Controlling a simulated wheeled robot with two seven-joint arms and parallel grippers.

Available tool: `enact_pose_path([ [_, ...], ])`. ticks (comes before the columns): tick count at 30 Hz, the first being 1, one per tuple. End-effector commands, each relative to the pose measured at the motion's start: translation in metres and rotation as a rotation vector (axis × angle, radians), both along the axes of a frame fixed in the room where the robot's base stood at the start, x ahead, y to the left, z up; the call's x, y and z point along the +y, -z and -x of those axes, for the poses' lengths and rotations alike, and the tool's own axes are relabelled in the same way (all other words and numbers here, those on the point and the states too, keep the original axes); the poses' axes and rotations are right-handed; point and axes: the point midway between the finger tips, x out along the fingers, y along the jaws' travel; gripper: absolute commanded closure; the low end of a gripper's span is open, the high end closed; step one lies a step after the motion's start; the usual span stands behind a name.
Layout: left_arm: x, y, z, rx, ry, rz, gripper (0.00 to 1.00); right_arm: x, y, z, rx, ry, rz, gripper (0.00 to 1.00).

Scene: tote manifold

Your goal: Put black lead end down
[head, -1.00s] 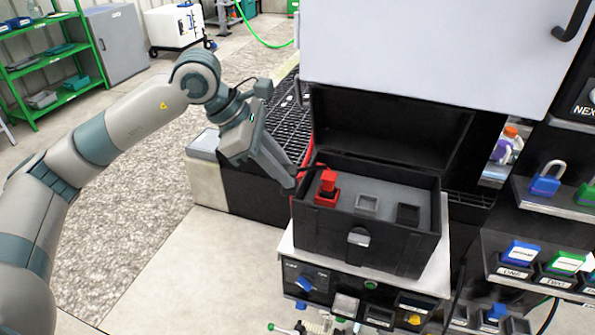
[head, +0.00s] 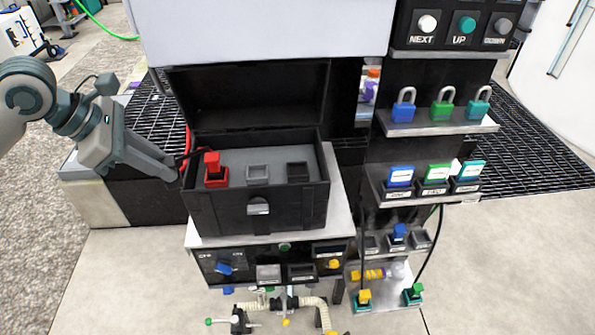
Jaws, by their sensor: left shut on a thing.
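My left gripper (head: 180,168) is just outside the left wall of an open black case (head: 255,210). It is shut on what looks like the black lead end (head: 193,153), a thin dark piece that points right, towards the red plug. Most of it is hidden by the fingers. A red plug (head: 212,165) stands upright in a red socket at the left of the case's grey panel. A grey socket (head: 258,172) and a black socket (head: 297,171) beside it look empty. My right gripper is not in view.
The case stands on a white-topped bench (head: 338,190) with its lid (head: 250,100) raised behind. Padlocks (head: 442,108) and labelled blocks (head: 436,174) fill shelves at the right. A red cable or hose shows behind my gripper. Open floor (head: 130,280) lies at the front left.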

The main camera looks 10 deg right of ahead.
Motion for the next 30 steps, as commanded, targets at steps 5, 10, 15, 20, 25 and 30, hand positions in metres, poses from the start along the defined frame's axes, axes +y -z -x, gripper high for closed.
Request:
enact_pose_path([
  [5,0.0,0.0,0.0,0.0,0.0,0.0,1.0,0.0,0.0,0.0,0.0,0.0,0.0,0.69],
  [10,0.0,0.0,0.0,0.0,0.003,0.001,1.0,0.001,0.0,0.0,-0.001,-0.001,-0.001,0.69],
  [15,-0.001,0.005,0.002,0.003,0.04,0.0,1.0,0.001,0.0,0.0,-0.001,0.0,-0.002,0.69],
  [20,-0.002,0.015,0.007,0.003,0.129,0.001,1.0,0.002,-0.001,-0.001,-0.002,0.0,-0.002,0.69],
  [25,-0.003,0.031,0.015,0.004,0.275,0.001,1.0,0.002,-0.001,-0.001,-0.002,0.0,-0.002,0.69],
  [30,-0.005,0.047,0.024,0.003,0.452,0.002,1.0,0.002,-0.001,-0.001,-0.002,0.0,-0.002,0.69],
])
